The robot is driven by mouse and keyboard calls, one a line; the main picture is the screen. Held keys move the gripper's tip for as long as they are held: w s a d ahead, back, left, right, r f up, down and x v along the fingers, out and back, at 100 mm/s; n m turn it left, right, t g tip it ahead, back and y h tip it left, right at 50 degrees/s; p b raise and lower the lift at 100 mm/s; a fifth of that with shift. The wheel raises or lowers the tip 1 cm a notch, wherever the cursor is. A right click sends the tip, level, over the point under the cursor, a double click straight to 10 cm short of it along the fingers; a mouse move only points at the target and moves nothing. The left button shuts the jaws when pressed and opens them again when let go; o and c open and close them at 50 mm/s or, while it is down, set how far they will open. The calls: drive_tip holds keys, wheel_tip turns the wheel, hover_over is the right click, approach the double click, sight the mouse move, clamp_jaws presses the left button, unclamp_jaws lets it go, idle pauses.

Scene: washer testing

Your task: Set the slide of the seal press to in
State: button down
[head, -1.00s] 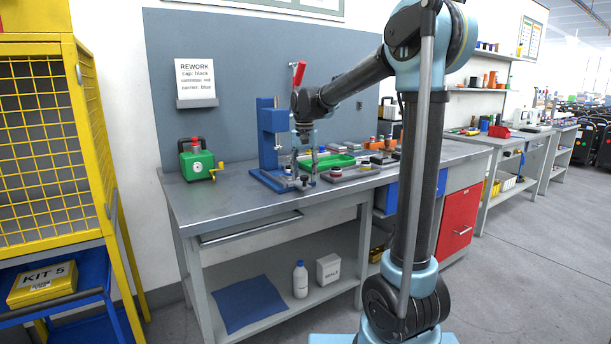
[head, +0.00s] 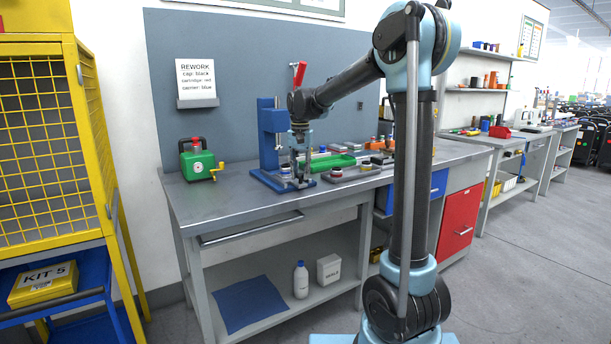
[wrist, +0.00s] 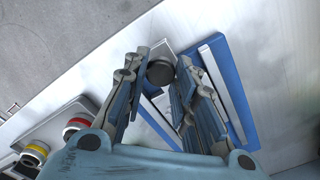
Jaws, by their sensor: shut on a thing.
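The seal press is a blue stand (head: 271,125) with a red lever (head: 300,74) on the left part of the bench. Its blue base also shows in the wrist view (wrist: 228,88). A round dark grey knob (wrist: 160,72), which looks like the slide's knob, stands between my fingertips at the outer part of the base. My gripper (head: 302,179) points down in front of the press column and is shut on this knob; it fills the wrist view too (wrist: 162,62). My fingers hide much of the slide, so its exact position is hard to tell.
A green box with a crank (head: 198,164) stands left of the press. A green tray (head: 328,162) and grey fixtures with round parts (head: 345,174) lie close on the right. The bench top (head: 225,192) is bare in front of the green box.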

sight(290, 177)
drive_tip(key=w+a, duration=0.1)
drive_tip(key=w, duration=0.1)
drive_tip(key=w+a, duration=0.1)
drive_tip(key=w, duration=0.1)
drive_tip(key=w+a, duration=0.2)
drive_tip(key=shift+w+a, duration=0.1)
drive_tip(key=c, duration=1.3)
unclamp_jaws()
drive_tip(key=shift+r, duration=0.3)
wheel_tip(290, 177, up, 11)
drive_tip(key=shift+r, duration=0.15)
